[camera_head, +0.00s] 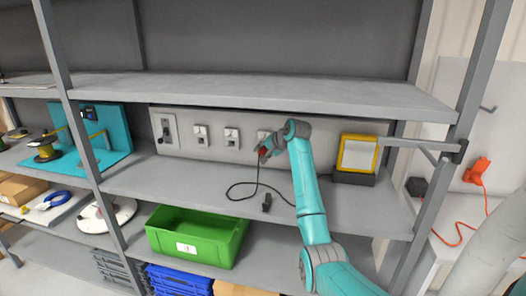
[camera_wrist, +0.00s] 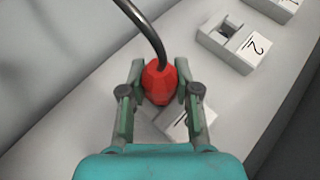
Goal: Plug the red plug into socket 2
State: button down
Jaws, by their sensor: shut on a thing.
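My gripper (camera_wrist: 160,88) is shut on the red plug (camera_wrist: 160,80), with one finger on each side of it. A dark cable curves up from the plug in the wrist view. Socket 2 (camera_wrist: 232,42), a pale block with a "2" label, is up and right of the plug, apart from it. Another socket block (camera_wrist: 172,118) is partly hidden beneath my gripper. In the head view my gripper (camera_head: 267,151) holds the red plug (camera_head: 263,152) in front of the rightmost socket of the panel (camera_head: 217,150). The socket numbers are too small to read there.
A third socket block (camera_wrist: 275,8) is at the top of the wrist view. The cable (camera_head: 240,185) loops over the shelf to a black piece (camera_head: 267,203). A yellow-framed box (camera_head: 358,155) stands right of my arm. A green bin (camera_head: 197,240) is below.

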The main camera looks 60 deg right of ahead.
jog(key=shift+s+a+r, duration=0.1)
jog(key=shift+s+a, duration=0.3)
jog(key=shift+a, duration=0.5)
jog(key=shift+s+a, duration=0.35)
jog(key=shift+a, duration=0.5)
dwell(0.8)
dwell(0.5)
